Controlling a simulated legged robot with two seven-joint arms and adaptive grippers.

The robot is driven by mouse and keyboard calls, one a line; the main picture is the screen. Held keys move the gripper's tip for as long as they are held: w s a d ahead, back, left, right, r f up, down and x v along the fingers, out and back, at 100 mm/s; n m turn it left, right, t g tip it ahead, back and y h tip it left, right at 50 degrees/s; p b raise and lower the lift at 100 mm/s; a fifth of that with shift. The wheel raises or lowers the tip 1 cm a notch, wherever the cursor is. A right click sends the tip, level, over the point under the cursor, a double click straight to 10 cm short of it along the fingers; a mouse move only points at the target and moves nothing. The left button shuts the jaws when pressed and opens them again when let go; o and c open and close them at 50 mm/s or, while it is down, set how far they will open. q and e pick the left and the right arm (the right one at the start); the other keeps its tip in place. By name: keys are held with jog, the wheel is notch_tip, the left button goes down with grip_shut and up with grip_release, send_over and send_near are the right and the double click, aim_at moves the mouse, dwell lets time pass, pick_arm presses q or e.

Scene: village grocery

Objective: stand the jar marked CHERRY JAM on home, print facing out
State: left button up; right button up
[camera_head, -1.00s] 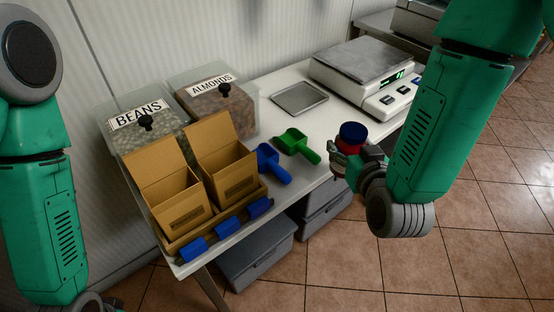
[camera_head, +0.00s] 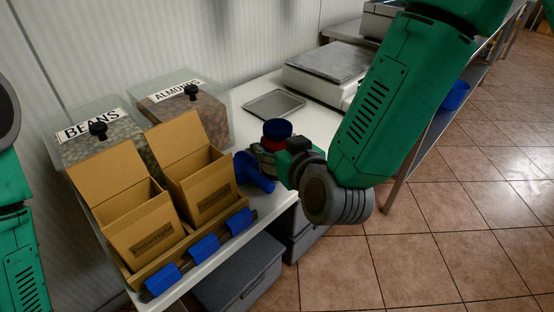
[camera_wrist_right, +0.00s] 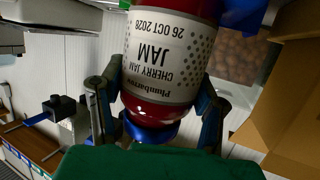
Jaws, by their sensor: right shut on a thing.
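The jar marked CHERRY JAM (camera_wrist_right: 165,65) is red with a blue lid and a white label. In the right wrist view its print is upside down and faces my wrist camera. In the head view the jar (camera_head: 277,130) shows mostly its lid, upright, over the table's right part. My right gripper (camera_head: 270,158) is shut around its sides; both fingers also show in the right wrist view (camera_wrist_right: 158,98). I cannot tell from the head view whether the jar touches the table. My left gripper is out of view. No spot marked home can be made out.
Bins marked BEANS (camera_head: 90,145) and ALMONDS (camera_head: 205,115) stand at the back left. Two open cardboard boxes (camera_head: 140,228) stand in front, beside a blue scoop (camera_head: 258,175). A metal tray (camera_head: 274,104) and a scale (camera_head: 325,68) are behind the jar. White table shows between.

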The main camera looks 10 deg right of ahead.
jog(key=f, duration=0.1)
jog(key=d+f, duration=0.1)
jog(key=f, duration=0.1)
jog(key=shift+b, duration=0.4)
jog(key=shift+w+d+f, duration=0.1)
jog(key=shift+d+f, duration=0.05)
jog(key=shift+f, duration=0.05)
jog(key=shift+d+r, duration=0.1)
jog(key=o, duration=1.7)
jog(key=shift+a, duration=0.3)
jog(key=shift+c, duration=0.2)
jog(key=shift+a, duration=0.25)
jog(key=shift+d, duration=0.15)
pick_arm(q)
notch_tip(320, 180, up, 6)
jog(key=p, duration=0.7)
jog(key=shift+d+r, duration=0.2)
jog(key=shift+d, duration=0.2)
pick_arm(e)
jog(key=v, duration=1.2)
jog(key=shift+d, duration=0.15)
jog(key=shift+r, duration=0.1)
